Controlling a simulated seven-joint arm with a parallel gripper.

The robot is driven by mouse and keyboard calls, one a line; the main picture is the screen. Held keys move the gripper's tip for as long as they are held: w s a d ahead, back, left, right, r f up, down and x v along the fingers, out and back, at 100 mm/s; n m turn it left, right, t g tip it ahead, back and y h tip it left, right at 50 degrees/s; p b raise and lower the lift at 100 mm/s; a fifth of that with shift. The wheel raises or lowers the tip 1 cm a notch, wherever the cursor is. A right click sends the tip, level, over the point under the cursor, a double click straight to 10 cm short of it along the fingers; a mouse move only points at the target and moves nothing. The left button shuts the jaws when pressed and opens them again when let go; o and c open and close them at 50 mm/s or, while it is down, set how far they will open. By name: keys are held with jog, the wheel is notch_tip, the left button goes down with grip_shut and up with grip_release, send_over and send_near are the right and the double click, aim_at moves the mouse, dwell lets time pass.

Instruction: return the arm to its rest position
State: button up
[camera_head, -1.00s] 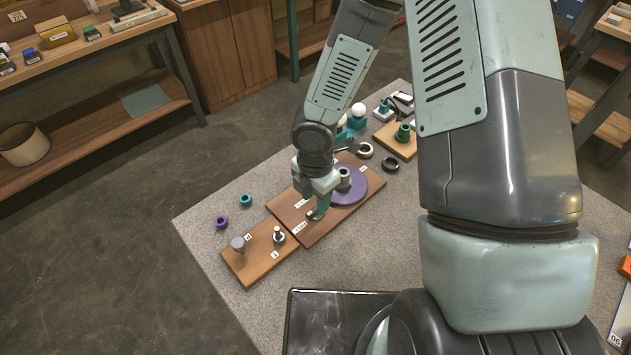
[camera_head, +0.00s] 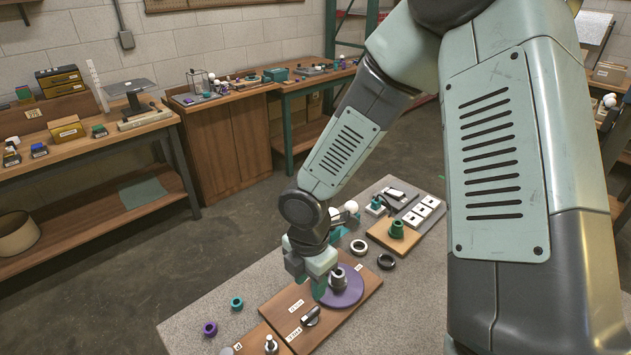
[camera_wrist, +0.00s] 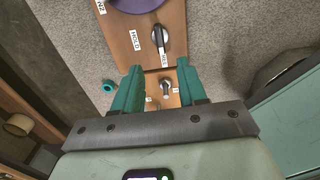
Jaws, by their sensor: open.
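My gripper (camera_head: 320,287) hangs over the wooden board with the purple disc, its teal fingers apart and nothing visible between them. In the wrist view the open fingers (camera_wrist: 160,90) point toward the boards below. The purple disc (camera_head: 352,292) carries an upright grey metal piece (camera_head: 338,279); the gripper partly covers the disc. A black and silver knob (camera_head: 311,316) sits on the same board (camera_head: 345,318), clear of the fingers; it also shows in the wrist view (camera_wrist: 159,38).
Teal (camera_head: 236,303) and purple (camera_head: 210,328) rings lie left of the board. Black (camera_head: 386,261) and pale (camera_head: 358,247) rings lie behind it. A green part (camera_head: 397,229) stands on another board. A smaller board (camera_head: 262,338) with a metal peg is in front. Bare table lies at right.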

jog(key=s+d+r+m+t+h, duration=0.1)
jog(key=d+r+m+h, duration=0.1)
jog(key=d+r+m, duration=0.6)
jog(key=d+r+m+t+h, duration=0.1)
jog(key=d+r+m+t, duration=0.3)
jog(key=r, duration=0.7)
jog(key=s+d+r+m+y, duration=0.1)
jog(key=s+r+m+y, duration=0.2)
jog(key=s+r+m, duration=0.9)
jog(key=m, duration=0.2)
jog(key=shift+s+m+t, duration=0.3)
jog(key=shift+s+m, duration=0.1)
jog(key=shift+w+d, duration=0.1)
